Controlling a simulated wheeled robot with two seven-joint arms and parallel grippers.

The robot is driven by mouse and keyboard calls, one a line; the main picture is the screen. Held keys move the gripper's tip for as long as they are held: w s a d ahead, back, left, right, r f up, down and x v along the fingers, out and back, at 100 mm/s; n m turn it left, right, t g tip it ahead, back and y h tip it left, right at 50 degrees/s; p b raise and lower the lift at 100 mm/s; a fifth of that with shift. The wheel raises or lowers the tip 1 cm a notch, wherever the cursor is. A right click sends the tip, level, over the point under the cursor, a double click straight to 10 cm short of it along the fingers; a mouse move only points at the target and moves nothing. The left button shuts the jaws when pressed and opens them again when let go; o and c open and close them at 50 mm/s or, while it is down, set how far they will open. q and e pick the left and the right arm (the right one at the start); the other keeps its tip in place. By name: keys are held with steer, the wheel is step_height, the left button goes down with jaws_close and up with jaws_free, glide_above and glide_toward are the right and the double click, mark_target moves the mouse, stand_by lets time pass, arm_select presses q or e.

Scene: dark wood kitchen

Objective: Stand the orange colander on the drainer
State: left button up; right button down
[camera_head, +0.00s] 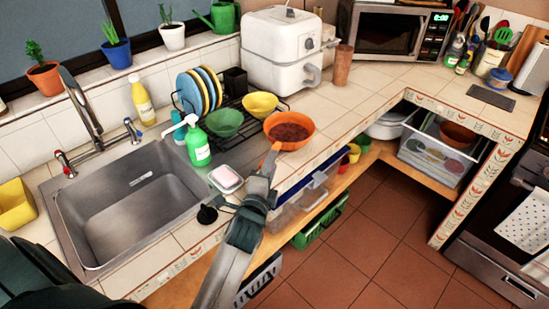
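The orange colander (300,141) is an open, round bowl with a dark reddish-brown inside. It looks roughly level at the right end of the drainer, near the counter's front edge. Whether it rests on the counter or is held above it, I cannot tell. The drainer (257,118) is a black wire rack holding upright plates, a green bowl (224,122) and a yellow bowl (260,104).
A steel sink (130,205) with a tall faucet lies left. A green soap bottle (197,142) and a soap dish (226,179) stand between sink and drainer. A white appliance (280,48) stands behind. The counter right of the colander is clear.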

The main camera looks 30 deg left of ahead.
arm_select(q)
steer(key=b+v, duration=0.1)
steer(key=v, duration=0.5)
stand_by(0.7)
